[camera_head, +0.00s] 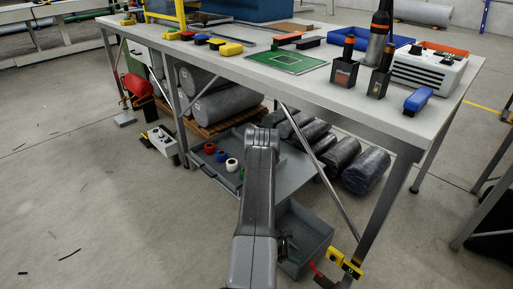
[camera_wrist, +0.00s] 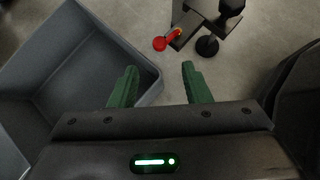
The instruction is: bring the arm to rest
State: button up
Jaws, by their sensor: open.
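My gripper (camera_wrist: 159,70) is open, with its two green fingers apart and nothing between them in the wrist view. The left finger overlaps the near rim of a grey bin (camera_wrist: 60,65), and the right finger is over bare floor. In the head view my arm reaches forward and down in front of the workbench. My gripper is mostly hidden there, low beside the same grey bin (camera_head: 312,232).
The workbench (camera_head: 335,105) carries a green board (camera_head: 288,62), dark bottles and a blue-handled item. A shelf below (camera_head: 290,178) holds coloured rolls. A yellow-and-red fixture (camera_head: 345,265) stands right of the bin. The wrist view shows a red knob (camera_wrist: 160,43).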

aim_at(311, 264)
jog(key=b+x, duration=0.2)
jog(key=x, duration=0.9)
jog(key=shift+a, duration=0.1)
jog(key=shift+w+r, duration=0.1)
